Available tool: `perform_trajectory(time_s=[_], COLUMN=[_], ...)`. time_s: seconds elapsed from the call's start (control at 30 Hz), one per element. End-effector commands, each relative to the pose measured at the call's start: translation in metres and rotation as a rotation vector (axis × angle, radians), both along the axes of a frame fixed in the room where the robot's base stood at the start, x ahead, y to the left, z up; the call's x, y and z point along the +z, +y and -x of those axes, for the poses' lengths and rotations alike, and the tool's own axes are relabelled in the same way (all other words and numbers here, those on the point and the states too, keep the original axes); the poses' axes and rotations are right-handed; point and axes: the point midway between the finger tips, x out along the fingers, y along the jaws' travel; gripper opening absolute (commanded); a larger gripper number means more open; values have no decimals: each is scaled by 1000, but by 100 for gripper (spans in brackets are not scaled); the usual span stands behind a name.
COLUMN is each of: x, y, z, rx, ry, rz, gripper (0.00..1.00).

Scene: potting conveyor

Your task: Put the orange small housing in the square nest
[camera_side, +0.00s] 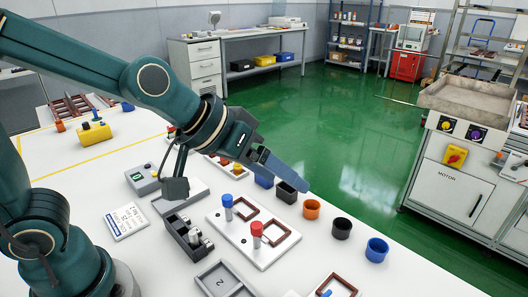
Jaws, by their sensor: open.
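The orange small housing (312,209) is a short, round, open cup standing upright on the white table, in a row of housings. My gripper (305,188) is open and empty; its fingers reach down from the left and end just behind and above the orange housing, close to the black square housing (287,193). I cannot tell the exact gap. A white fixture plate (262,262) in front carries two brown angular frames, one at the back left (245,208) and one at the front right (283,235). I cannot tell which is the square nest. Both look empty.
A black round housing (341,229) and a blue one (377,250) stand right of the orange one; a blue square one (264,181) is farther left. Blue-topped (228,203) and red-topped (257,232) posts rise from the plate. A dark block (184,236) stands left.

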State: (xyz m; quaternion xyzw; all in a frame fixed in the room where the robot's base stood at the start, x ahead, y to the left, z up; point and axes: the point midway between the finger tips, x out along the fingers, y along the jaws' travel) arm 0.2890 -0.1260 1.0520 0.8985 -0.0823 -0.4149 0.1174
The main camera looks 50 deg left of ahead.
Motion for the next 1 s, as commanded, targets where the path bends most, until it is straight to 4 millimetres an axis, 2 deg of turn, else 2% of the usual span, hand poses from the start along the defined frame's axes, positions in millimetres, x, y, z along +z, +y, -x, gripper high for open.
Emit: perform_trajectory(time_s=[0.03, 0.2, 0.3, 0.4, 0.43, 0.6, 1.0], x=[6, 0, -6, -11, -12, -15, -11], y=[11, 47, 65, 78, 81, 86, 85], z=[17, 76, 103, 121, 124, 132, 127], rx=[-11, -27, -9, 10, 14, 22, 15], ry=[9, 100, 150, 186, 194, 214, 189], rz=[-25, -151, -217, -262, -271, -289, -292], gripper=[78, 78, 78, 78, 83, 83, 83])
